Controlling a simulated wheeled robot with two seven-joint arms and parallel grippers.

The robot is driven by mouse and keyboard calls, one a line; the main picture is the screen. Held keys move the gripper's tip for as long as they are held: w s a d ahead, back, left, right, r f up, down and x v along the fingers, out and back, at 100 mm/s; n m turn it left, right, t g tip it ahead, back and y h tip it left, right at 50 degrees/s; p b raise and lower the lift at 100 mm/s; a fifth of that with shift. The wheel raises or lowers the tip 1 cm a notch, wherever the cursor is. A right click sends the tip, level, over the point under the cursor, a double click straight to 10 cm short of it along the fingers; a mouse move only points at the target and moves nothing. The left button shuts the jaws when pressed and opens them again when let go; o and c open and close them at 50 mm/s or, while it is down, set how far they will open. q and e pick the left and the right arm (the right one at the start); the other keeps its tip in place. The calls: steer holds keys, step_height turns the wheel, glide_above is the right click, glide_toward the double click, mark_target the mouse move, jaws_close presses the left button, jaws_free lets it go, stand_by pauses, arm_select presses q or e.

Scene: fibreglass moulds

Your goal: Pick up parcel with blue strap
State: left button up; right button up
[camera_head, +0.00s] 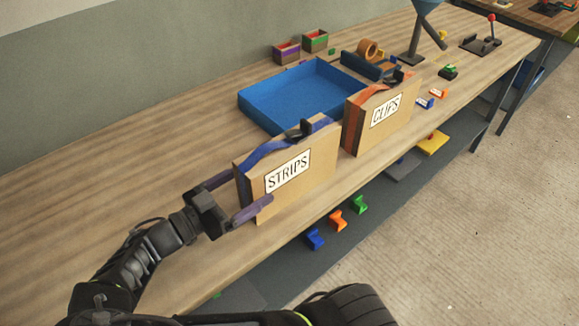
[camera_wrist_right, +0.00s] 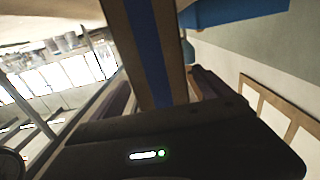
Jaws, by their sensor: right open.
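The parcel with the blue strap (camera_head: 314,180) is a flat brown box standing upright on the workbench, with a white label reading STRIPS. Its blue strap (camera_head: 268,150) runs over the top, with a dark clasp on it. My right gripper (camera_head: 248,187) is open at the parcel's near left end, one finger on each side of it. In the right wrist view the parcel's narrow end with the strap (camera_wrist_right: 147,50) stands between the fingers. I cannot tell whether the fingers touch it. My left gripper is not in view.
A similar parcel with an orange strap (camera_head: 372,125), labelled CLIPS, stands just beyond to the right. A blue tray (camera_head: 262,112) lies close behind. The bench at left is clear.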

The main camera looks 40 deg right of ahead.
mark_target(265, 175)
steer(key=d+p, duration=0.2)
steer(key=d, duration=0.3)
steer(key=shift+d, duration=0.1)
stand_by(0.5)
jaws_close()
stand_by(0.8)
